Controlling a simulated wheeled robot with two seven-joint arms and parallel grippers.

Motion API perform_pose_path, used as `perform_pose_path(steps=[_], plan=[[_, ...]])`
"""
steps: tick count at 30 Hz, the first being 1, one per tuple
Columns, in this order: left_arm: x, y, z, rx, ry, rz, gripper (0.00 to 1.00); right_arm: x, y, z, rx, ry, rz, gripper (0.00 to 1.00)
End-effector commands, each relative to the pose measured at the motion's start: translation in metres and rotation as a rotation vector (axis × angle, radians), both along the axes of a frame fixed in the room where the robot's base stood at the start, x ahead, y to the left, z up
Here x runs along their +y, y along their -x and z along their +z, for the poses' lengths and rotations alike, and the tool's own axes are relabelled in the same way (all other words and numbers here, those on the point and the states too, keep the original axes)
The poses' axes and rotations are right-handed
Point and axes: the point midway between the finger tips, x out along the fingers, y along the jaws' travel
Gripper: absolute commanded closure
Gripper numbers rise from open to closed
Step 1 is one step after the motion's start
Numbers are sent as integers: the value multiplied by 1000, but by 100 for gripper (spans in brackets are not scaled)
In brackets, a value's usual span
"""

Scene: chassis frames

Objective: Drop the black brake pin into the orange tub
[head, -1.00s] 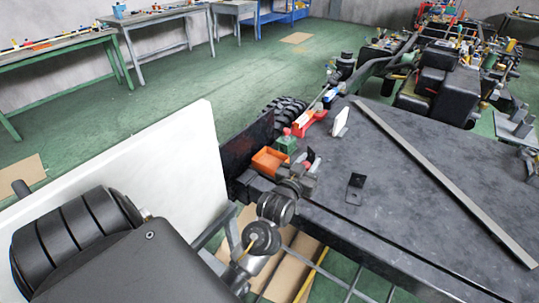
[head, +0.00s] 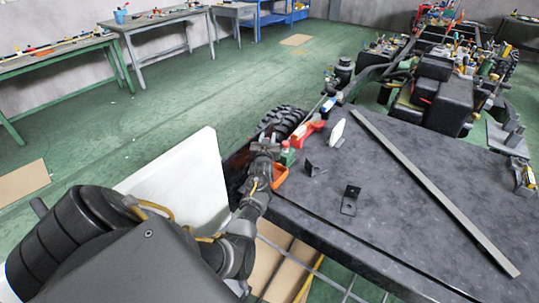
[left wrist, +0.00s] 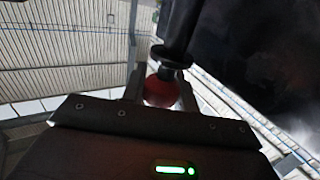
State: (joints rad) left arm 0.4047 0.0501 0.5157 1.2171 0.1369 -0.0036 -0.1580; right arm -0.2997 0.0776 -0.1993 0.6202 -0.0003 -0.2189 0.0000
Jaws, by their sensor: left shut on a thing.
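The orange tub (head: 281,176) sits at the left edge of the dark table in the head view, and my left gripper (head: 264,150) partly covers it. The gripper is over or just beside the tub's left side; I cannot tell which. In the left wrist view the gripper (left wrist: 161,92) is shut, with a red ball between its fingers. A black rod with a flange, which looks like the brake pin (left wrist: 178,42), meets the ball there. The pin is not clear in the head view. My right gripper is not in view.
A green block (head: 287,158) and a red part (head: 306,132) stand just beyond the tub. Black brackets (head: 351,200) and a white piece (head: 337,134) are on the dark table (head: 400,225). A long grey bar (head: 430,190) lies across it. A tyre (head: 282,120) is behind.

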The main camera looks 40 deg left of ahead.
Motion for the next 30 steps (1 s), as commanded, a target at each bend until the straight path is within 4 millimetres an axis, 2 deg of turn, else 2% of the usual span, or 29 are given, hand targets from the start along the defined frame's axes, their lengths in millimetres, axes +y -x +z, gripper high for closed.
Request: perform_pose_path(steps=[14, 25, 26, 30], plan=[[0, 0, -53, -1, 0, 0, 96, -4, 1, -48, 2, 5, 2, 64], [0, 0, -56, -1, -1, 0, 96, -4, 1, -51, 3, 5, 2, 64], [0, 0, -56, -1, -1, 0, 68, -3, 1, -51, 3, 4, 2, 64], [0, 0, -56, 0, 0, 0, 50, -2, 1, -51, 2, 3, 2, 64]])
